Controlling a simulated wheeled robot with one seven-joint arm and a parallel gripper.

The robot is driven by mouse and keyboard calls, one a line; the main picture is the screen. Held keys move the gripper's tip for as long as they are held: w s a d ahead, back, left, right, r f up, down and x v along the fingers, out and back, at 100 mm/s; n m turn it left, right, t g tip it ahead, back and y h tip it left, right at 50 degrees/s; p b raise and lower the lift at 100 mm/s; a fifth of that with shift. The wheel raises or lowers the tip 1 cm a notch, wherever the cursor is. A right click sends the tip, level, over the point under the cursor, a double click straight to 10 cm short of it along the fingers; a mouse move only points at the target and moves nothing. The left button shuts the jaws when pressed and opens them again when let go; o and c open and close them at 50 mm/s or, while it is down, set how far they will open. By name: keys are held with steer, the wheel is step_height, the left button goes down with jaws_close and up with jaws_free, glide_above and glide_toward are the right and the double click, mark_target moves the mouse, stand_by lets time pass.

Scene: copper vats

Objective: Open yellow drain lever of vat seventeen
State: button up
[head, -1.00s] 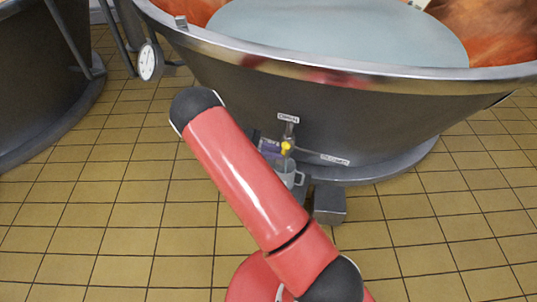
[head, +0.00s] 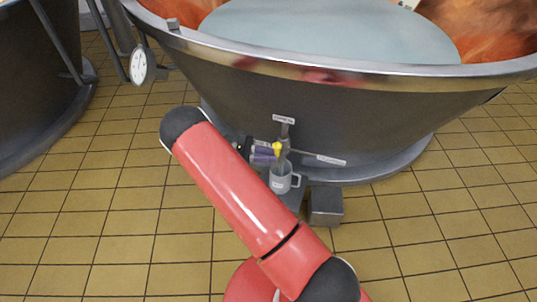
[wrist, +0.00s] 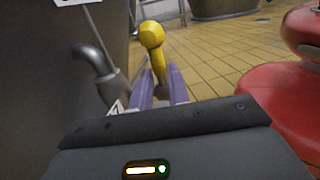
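The yellow drain lever (head: 277,148) is on the low front of the large vat (head: 330,115), beside a metal outlet pipe. Its round knob (wrist: 152,35) stands up in the wrist view, with its stem running down between the fingertips. My gripper (wrist: 161,85) has its two purple fingers apart, one on each side of the lower stem. I cannot tell whether either finger touches it. In the head view my gripper (head: 264,154) is just left of the lever, partly behind my arm.
Small labels (head: 284,119) sit above and right (head: 331,160) of the lever. A dial gauge (head: 138,66) hangs at left. Tiled floor (head: 430,240) is clear at right.

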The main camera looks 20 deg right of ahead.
steer(key=o, duration=0.4)
steer(key=b+v, duration=0.1)
steer(key=v, duration=0.7)
